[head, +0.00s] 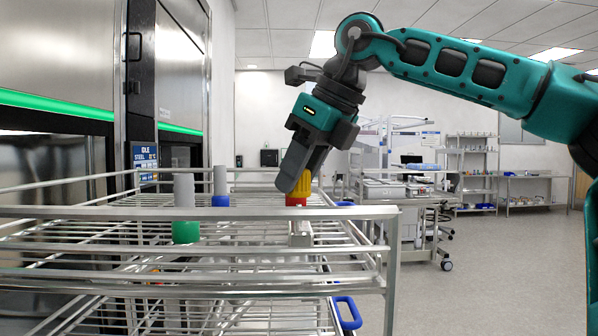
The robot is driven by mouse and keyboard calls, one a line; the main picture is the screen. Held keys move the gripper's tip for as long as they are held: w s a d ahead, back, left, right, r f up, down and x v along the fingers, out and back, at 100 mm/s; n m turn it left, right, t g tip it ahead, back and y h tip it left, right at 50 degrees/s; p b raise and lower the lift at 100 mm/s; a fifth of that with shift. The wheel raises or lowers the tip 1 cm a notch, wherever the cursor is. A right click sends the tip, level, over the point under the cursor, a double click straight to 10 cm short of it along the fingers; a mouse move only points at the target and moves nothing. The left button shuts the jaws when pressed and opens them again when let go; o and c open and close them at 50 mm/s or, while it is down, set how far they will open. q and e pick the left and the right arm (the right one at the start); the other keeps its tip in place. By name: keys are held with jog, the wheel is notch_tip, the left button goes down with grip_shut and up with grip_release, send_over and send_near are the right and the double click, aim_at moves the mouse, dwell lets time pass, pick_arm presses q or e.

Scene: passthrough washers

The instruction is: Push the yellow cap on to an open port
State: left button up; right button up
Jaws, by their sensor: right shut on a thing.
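The yellow cap (303,184) is between the fingers of my right gripper (300,180), which is shut on it. The gripper points down at the right part of the wire rack (210,212). The cap sits directly above a red ring (296,201); I cannot tell whether it is fully seated on it. A green-based grey port (186,232) stands at the rack's front left. A blue-based grey port (221,200) stands farther back. My left gripper is not in view.
The rack's front rail (130,212) runs across in front of the ports. A blue handle (347,313) hangs at its lower right. Washers with green light strips (60,104) line the left. Open floor (470,280) lies to the right.

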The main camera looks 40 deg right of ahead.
jog(key=shift+f+b, duration=1.2)
jog(key=shift+f, duration=0.5)
jog(key=o, duration=1.1)
jog(key=shift+r, duration=0.1)
jog(key=p+v, duration=0.1)
jog(key=v, duration=1.1)
jog(key=shift+s+r+p, duration=0.2)
jog(key=shift+r+p, duration=0.1)
jog(key=shift+p, duration=0.1)
